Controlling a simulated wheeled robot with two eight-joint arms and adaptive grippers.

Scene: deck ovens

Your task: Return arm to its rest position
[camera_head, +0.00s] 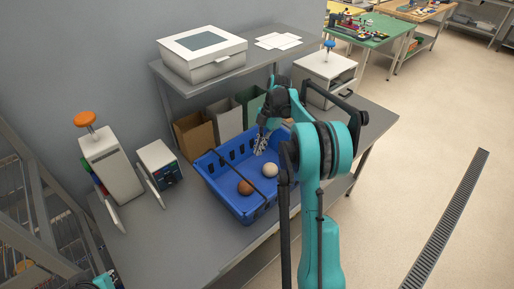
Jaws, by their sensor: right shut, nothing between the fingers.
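My right arm rises from the bottom of the head view in teal and black and bends over the table. My right gripper (261,142) points down over the far right part of the blue basket (214,187) and is shut with nothing in it. A brown ball (245,187) and a cream ball (270,170) lie in the basket, in front of the gripper and apart from it. Whether the fingertips touch the basket I cannot tell. Only a small teal piece of my left arm shows at the bottom left edge; its gripper is out of view.
The basket stands on a grey table (180,235). Upright bins (194,135) stand behind it under a shelf (270,51) bearing a white box (202,65). A white cabinet (325,70) is at the back right. White devices (111,165) stand left. The floor at right is clear.

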